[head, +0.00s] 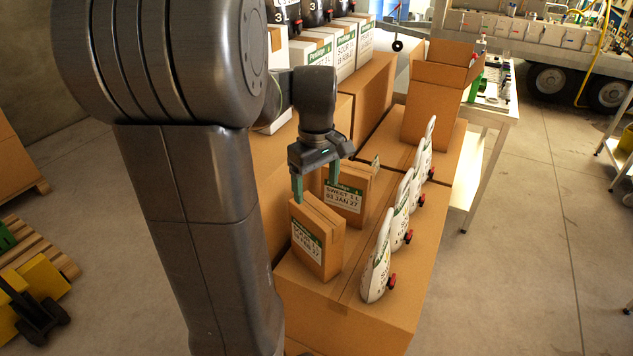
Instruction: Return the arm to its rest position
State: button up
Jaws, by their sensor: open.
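My arm fills the left and middle of the head view, its large dark links close to the camera. My gripper (314,183) points down with its two green fingers apart. It is just above and behind a small brown carton (317,240) with a green and white label. One finger shows close to that carton's top edge; I cannot tell whether it touches. A second labelled carton (350,192) stands right behind, beside the other finger. Nothing shows held between the fingers.
Several white pouches (377,262) with red caps stand along the right of the large cardboard box (340,315). An open carton (433,105) stands behind. Stacked white-labelled boxes (339,50) are at the back. A white table (490,115) is right. The floor (525,250) at right is clear.

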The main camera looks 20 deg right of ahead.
aim_at(317, 210)
jog(key=shift+f, duration=0.1)
notch_tip(317, 210, down, 10)
jog(key=shift+w+f, duration=0.1)
jog(key=shift+f, duration=0.15)
jog(key=shift+r, duration=0.55)
dwell(0.3)
